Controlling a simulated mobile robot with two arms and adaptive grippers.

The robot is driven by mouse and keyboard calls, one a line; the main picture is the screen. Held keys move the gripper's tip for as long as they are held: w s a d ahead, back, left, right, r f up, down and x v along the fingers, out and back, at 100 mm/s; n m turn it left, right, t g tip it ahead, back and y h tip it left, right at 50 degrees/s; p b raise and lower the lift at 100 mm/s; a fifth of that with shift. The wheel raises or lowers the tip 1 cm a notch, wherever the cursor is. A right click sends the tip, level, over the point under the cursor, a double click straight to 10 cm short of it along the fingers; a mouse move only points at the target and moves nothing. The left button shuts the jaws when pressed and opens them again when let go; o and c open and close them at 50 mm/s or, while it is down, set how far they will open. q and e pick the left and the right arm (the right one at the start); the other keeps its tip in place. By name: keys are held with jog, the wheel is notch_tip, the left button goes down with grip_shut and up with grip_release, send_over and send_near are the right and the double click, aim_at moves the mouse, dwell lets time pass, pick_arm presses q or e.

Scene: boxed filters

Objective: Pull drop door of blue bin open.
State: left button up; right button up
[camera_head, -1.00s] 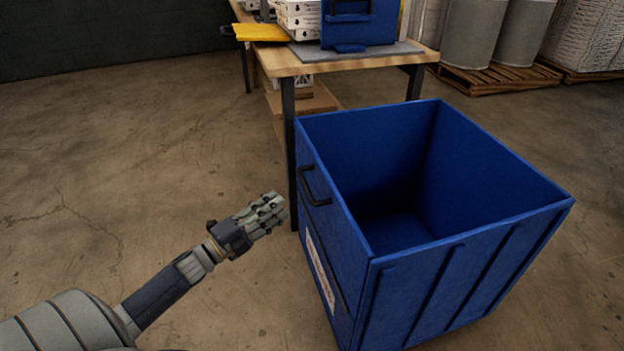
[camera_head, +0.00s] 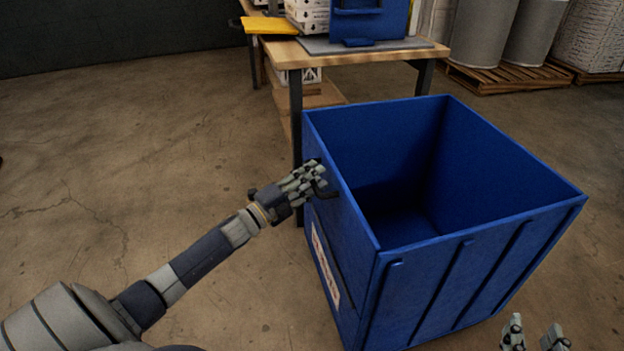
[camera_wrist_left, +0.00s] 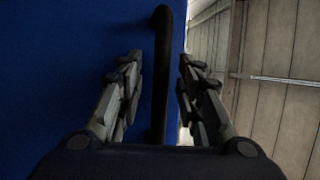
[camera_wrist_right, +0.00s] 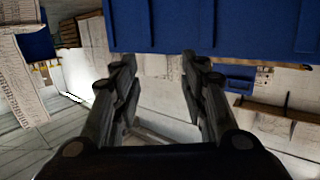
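The blue bin (camera_head: 470,260) stands on the floor, open at the top and empty as far as I can see. Its left side carries a black handle (camera_head: 329,194), with a white label (camera_head: 325,266) lower down. My left gripper (camera_head: 318,172) is at this handle. In the left wrist view the handle (camera_wrist_left: 161,75) runs upright between the two spread fingers (camera_wrist_left: 160,88), with gaps on both sides. My right gripper (camera_head: 534,330) is at the lower right, in front of the bin. In the right wrist view its fingers (camera_wrist_right: 158,85) are apart with nothing between them.
A wooden-topped table (camera_head: 400,53) stands behind the bin, holding a blue container (camera_head: 370,20), white boxes (camera_head: 308,14) and a yellow item (camera_head: 270,25). Grey drums (camera_head: 483,30) stand on a pallet (camera_head: 505,78) at the back. The floor (camera_head: 120,160) left of the bin is clear.

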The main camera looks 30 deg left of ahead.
pick_arm(q)
jog(key=shift+c, duration=0.6)
grip_shut()
jog(key=shift+f, duration=0.1)
